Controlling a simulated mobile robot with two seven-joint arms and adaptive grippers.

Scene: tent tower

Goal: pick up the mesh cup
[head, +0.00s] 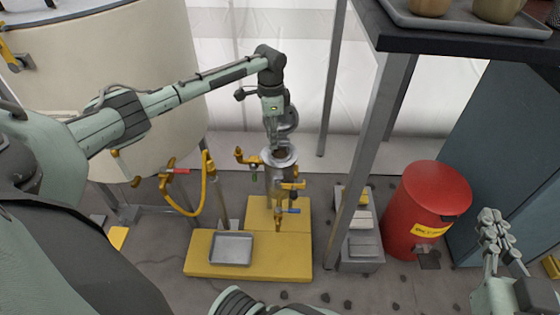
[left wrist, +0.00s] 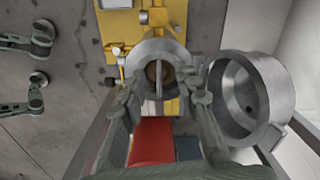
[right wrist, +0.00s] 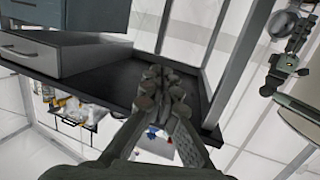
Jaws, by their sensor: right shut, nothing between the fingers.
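An upright metal cylinder (head: 281,185) stands on the yellow base. Its round open mouth shows in the left wrist view (left wrist: 143,48), with something brown inside (left wrist: 153,72) and a thin upright bar in front. I cannot tell for sure whether this is the mesh cup; no mesh is clear. My left gripper (head: 282,142) is just above the cylinder's mouth in the head view. In the left wrist view its fingers (left wrist: 163,95) are apart on either side of the bar, apparently without touching it. My right gripper (head: 496,228) is shut and empty at the far right, away from the cylinder.
A thick metal ring-shaped part (left wrist: 283,100) is close beside the left fingers. A grey tray (head: 231,248) lies on the yellow base (head: 290,265). A red bin (head: 420,205), a metal post (head: 365,170) and a dark shelf (head: 460,38) are to the right; a large cream tank (head: 130,70) is left.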

